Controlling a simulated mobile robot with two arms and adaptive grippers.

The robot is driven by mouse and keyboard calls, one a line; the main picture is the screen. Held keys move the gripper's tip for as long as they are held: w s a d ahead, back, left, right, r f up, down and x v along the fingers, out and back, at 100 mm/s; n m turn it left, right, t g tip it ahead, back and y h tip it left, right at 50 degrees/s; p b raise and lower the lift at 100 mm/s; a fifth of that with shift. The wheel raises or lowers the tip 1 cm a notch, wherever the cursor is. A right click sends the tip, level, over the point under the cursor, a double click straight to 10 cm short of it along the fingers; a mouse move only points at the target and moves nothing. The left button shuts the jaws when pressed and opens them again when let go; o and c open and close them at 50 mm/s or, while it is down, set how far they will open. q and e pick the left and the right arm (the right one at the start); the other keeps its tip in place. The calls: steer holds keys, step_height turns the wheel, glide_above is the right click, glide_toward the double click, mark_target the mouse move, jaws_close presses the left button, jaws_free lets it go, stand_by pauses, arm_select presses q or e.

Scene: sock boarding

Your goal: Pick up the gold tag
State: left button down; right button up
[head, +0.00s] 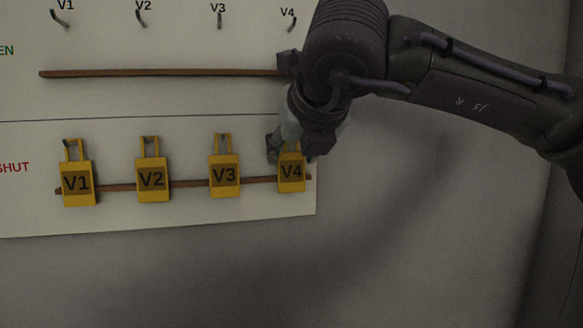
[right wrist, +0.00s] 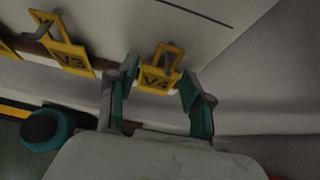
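Several gold-yellow tags hang in a row on hooks in the lower half of a white board: V1 (head: 77,183), V2 (head: 152,178), V3 (head: 225,174) and V4 (head: 291,176). My right gripper (head: 292,148) is at the V4 tag, at the right end of the row. In the right wrist view it is open, with one finger on each side of the V4 tag (right wrist: 160,74) and gaps between. The V4 tag still hangs on its hook; the gripper partly hides its top in the head view. The V3 tag (right wrist: 70,58) hangs to the left. My left gripper is not in view.
The board (head: 180,100) has a row of empty hooks marked V1 to V4 along its top, the upper V4 hook (head: 292,24) close to my right arm. A brown strip (head: 160,73) runs below them; another runs behind the tags. The grey wall below and right is bare.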

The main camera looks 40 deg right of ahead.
steer(key=shift+c, duration=1)
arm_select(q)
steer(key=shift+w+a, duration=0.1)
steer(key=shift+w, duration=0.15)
arm_select(e)
steer(key=shift+c, duration=0.3)
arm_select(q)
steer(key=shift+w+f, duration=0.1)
